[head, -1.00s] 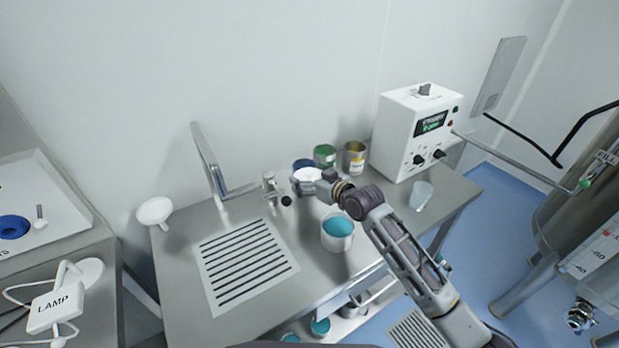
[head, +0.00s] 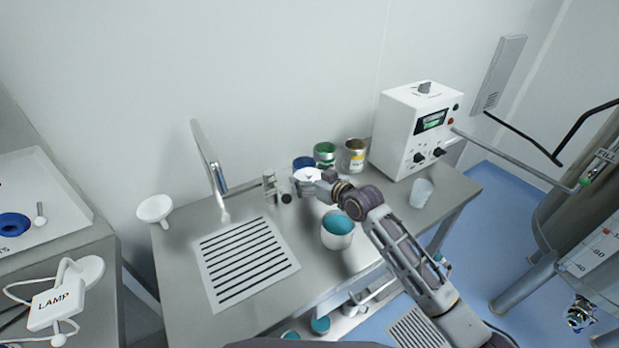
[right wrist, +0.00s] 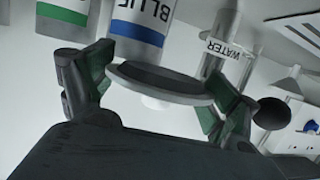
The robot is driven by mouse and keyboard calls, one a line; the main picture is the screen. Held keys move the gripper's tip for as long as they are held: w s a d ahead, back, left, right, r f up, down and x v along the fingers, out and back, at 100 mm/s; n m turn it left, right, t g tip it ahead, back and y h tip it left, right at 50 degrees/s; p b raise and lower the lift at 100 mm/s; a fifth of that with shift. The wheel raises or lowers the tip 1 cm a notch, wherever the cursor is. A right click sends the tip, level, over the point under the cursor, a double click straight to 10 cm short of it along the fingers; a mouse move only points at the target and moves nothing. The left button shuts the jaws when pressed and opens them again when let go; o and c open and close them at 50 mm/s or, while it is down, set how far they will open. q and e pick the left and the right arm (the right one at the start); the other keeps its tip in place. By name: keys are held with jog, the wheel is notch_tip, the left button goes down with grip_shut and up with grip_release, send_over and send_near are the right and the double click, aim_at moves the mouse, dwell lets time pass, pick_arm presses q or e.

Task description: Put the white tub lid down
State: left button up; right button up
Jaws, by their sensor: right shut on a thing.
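The white tub lid (head: 308,174) is a round disc held at the fingertips of my right gripper (head: 316,182). In the right wrist view the lid (right wrist: 160,82) sits between the two green-padded fingers of the gripper (right wrist: 155,95). The gripper is shut on its rim and the lid is in front of the blue-labelled can (right wrist: 142,25). Whether the lid touches the table is hidden. An open white tub (head: 338,240) with teal contents stands on the metal table (head: 190,290), nearer than the gripper. My left gripper is not in view.
Behind the lid stand a blue can (head: 303,163), a green can (head: 325,154) and a yellow-labelled can (head: 354,157). A clear cup (head: 421,193) and white instrument (head: 415,130) stand right.

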jog(key=o, duration=0.6)
jog(key=shift+f, duration=0.3)
jog(key=shift+s, duration=0.1)
jog(key=shift+r, duration=0.65)
jog(key=shift+s+d+r, duration=0.1)
jog(key=shift+s+d, duration=0.2)
jog(key=shift+d, duration=0.1)
jog(key=v, duration=1)
jog(key=shift+s+d+r+b, duration=0.1)
jog(key=shift+s+r+b, duration=0.1)
jog(key=shift+r+b, duration=0.1)
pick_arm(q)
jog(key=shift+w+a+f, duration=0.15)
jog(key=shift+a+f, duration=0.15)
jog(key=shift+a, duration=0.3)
pick_arm(e)
jog(key=shift+s+d, duration=0.1)
jog(key=shift+s, duration=0.05)
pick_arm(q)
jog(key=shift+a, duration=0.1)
